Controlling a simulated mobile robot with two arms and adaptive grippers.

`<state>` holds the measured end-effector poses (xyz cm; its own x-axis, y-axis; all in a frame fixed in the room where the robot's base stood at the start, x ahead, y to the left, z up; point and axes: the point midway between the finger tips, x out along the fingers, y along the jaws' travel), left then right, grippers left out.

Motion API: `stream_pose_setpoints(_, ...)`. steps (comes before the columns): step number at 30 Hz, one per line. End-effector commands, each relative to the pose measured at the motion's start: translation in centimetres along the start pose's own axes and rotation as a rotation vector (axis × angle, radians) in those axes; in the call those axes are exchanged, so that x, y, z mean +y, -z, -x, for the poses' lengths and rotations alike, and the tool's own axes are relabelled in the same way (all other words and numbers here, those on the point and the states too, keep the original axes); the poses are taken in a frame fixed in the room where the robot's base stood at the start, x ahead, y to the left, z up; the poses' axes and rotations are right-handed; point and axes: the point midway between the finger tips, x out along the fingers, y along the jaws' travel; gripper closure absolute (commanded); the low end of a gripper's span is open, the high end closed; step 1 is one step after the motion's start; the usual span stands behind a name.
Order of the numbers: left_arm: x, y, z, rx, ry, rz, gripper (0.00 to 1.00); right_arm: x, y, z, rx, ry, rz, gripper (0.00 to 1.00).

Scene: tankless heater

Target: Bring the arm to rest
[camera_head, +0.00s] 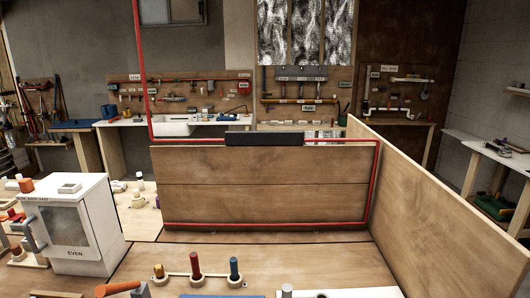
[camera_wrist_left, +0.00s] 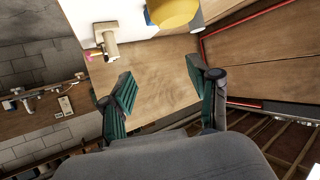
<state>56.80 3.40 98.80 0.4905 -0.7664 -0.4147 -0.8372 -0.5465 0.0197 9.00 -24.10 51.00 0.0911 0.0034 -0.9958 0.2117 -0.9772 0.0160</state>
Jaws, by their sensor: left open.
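My left gripper (camera_wrist_left: 160,95) shows in the left wrist view with its two green-padded fingers spread apart. Nothing is between the fingers, and the wooden worktop (camera_wrist_left: 155,75) shows through the gap. The gripper does not show in the head view. My right gripper is not in either view.
In the head view a white oven-like box (camera_head: 68,225) stands at the left. A holder with coloured pegs (camera_head: 195,265) lies on the front bench. A wooden panel with a red pipe (camera_head: 265,185) stands behind, and a wooden side wall (camera_head: 440,205) bounds the right.

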Motion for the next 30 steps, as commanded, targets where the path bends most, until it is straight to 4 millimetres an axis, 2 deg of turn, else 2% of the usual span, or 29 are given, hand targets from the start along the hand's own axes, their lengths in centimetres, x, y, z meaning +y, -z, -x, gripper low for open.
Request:
stream_pose_setpoints(1, 1.7, -0.3, -0.6, -0.004, -0.014, 0.006, 0.39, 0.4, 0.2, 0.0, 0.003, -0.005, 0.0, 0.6)
stream_pose_setpoints(4, 4.7, -0.3, -1.6, -0.009, -0.029, 0.009, 0.39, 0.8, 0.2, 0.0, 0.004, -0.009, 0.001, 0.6)
stream_pose_setpoints(9, 10.4, 0.1, -2.8, -0.015, -0.043, 0.024, 0.39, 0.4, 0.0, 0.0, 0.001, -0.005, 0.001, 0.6)
stream_pose_setpoints(12, 13.8, 0.8, -2.9, -0.021, -0.028, 0.048, 0.39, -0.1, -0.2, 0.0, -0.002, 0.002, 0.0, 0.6)
stream_pose_setpoints(14, 15.3, 1.3, -2.4, -0.029, -0.003, 0.071, 0.39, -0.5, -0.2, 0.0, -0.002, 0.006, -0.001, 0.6)
stream_pose_setpoints(17, 16.2, 1.4, -0.8, -0.059, 0.065, 0.12, 0.39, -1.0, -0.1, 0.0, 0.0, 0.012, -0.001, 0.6)
stream_pose_setpoints(20, 15.7, 0.2, 1.7, -0.121, 0.157, 0.188, 0.39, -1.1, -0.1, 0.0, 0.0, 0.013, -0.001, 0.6)
stream_pose_setpoints(23, 14.6, -2.5, 5.3, -0.218, 0.264, 0.27, 0.39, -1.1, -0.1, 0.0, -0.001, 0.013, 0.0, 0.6)
stream_pose_setpoints(25, 13.8, -5.0, 8.3, -0.303, 0.338, 0.329, 0.39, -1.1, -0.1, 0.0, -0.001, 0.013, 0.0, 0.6)
stream_pose_setpoints(30, 13.5, -10.5, 14.7, -0.49, 0.462, 0.44, 0.39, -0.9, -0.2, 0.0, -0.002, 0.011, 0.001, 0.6)
